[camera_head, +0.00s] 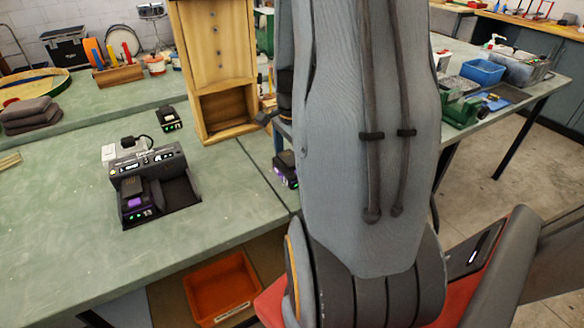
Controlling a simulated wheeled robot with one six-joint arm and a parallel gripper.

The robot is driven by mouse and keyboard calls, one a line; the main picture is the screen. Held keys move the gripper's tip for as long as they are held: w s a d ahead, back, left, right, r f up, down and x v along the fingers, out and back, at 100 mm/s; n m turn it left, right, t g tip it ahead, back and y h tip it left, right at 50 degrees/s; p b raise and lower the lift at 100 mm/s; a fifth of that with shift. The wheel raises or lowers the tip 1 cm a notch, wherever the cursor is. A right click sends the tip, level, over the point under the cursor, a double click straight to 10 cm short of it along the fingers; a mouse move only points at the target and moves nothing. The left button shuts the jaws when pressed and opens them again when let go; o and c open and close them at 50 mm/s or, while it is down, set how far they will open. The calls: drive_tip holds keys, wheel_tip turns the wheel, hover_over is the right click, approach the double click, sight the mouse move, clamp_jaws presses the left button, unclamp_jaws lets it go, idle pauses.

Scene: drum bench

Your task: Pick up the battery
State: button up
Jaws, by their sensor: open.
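Several dark batteries with small lights are on the green bench. One battery (137,203) sits in the front bay of a black charger (148,168), showing purple and green lights. A second battery (169,119) stands on the bench behind the charger, with green lights. A third battery (285,170) with a purple light is near the bench seam, partly hidden by my arm. My gripper (268,117) shows only as a dark part beside my arm, above and behind that third battery. It is open; most of it is hidden, and I see nothing held in it.
An orange bin (221,287) is below the bench edge. Grey pads (32,114) lie at the left. A blue tray (482,72) is on the right bench.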

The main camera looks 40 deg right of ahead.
drive_tip(key=c, duration=1.3)
